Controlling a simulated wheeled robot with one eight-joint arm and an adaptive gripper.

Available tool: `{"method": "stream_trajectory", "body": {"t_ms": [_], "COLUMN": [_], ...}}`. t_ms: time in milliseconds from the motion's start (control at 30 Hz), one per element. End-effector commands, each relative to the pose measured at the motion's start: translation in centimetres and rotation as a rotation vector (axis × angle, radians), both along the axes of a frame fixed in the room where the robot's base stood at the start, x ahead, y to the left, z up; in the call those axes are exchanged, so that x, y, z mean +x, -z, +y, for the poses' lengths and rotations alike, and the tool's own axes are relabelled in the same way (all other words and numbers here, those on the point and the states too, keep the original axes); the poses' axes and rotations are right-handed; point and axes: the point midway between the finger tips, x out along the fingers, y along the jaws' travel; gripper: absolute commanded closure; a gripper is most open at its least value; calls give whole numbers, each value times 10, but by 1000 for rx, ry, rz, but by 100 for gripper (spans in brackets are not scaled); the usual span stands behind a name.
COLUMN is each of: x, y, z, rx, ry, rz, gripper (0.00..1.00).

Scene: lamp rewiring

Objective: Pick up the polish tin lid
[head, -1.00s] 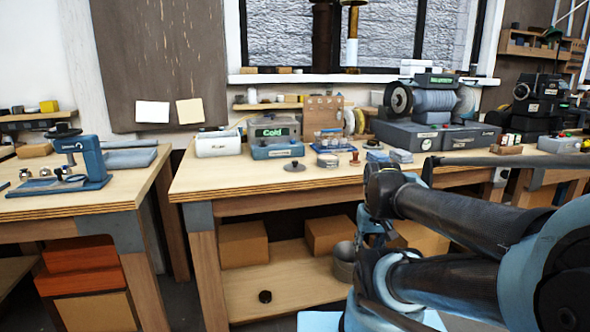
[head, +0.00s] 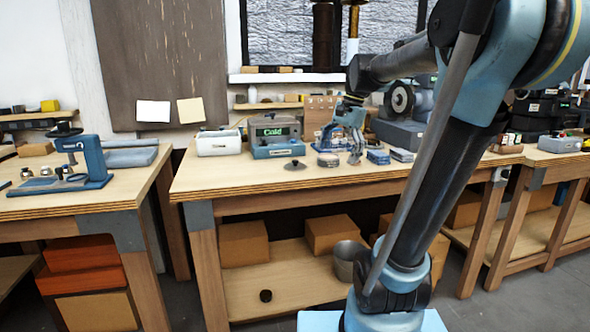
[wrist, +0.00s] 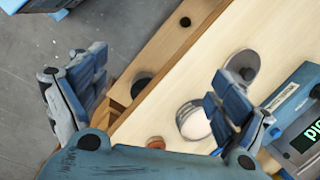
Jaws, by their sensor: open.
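A flat grey round lid with a dark knob, which looks like the polish tin lid (head: 295,165), lies near the front edge of the middle bench. It also shows in the wrist view (wrist: 243,72), beyond the right finger, close to its tip. A round pale-topped tin (head: 328,160) stands to its right in the head view; the right finger partly covers this tin (wrist: 190,122) in the wrist view. My gripper (head: 355,157) is open and empty, to the right of the lid and tin in the head view. Its spread fingers (wrist: 150,95) show in the wrist view.
A blue device with a green display (head: 276,140) stands behind the lid. A small black disc (head: 265,296) and a metal pot (head: 347,262) are on the lower shelf. The bench top left of the lid is clear.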

Motion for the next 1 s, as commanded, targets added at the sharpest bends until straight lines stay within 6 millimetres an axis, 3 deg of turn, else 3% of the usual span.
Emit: {"method": "stream_trajectory", "body": {"t_ms": [33,300,533,767,1000], "x": [16,89,133,146,142], "y": [-12,-63,-88,-90,-56], "z": [6,38,59,68,81], "rx": [14,81,112,121,121], "ry": [40,281,428,478,479], "rz": [21,157,250,283,285], "gripper": [9,9,9,9,9]}}
